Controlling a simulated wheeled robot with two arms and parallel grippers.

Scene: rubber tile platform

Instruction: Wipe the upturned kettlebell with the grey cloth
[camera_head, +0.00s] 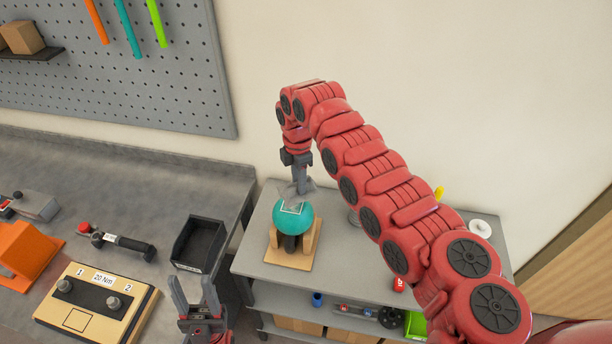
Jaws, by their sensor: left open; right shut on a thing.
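The teal kettlebell (293,222) sits upturned, round side up, on a wooden stand (303,257) on the grey shelf unit. A pale square outline shows on its top. The grey cloth (299,190) is bunched between my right gripper (297,178) and the top of the kettlebell. My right gripper points down from above, shut on the cloth; the cloth appears to touch the ball's top. My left gripper (196,298) is open and empty at the lower middle, fingers up, in front of the workbench edge. The kettlebell's handle is mostly hidden below the ball.
The grey shelf unit (262,258) stands right of the workbench (150,188). A black bin (199,244), a torque tester (95,306) and a tool (122,243) lie on the bench. A white roll (480,229) sits at the shelf's right. My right arm hides part of the shelf top.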

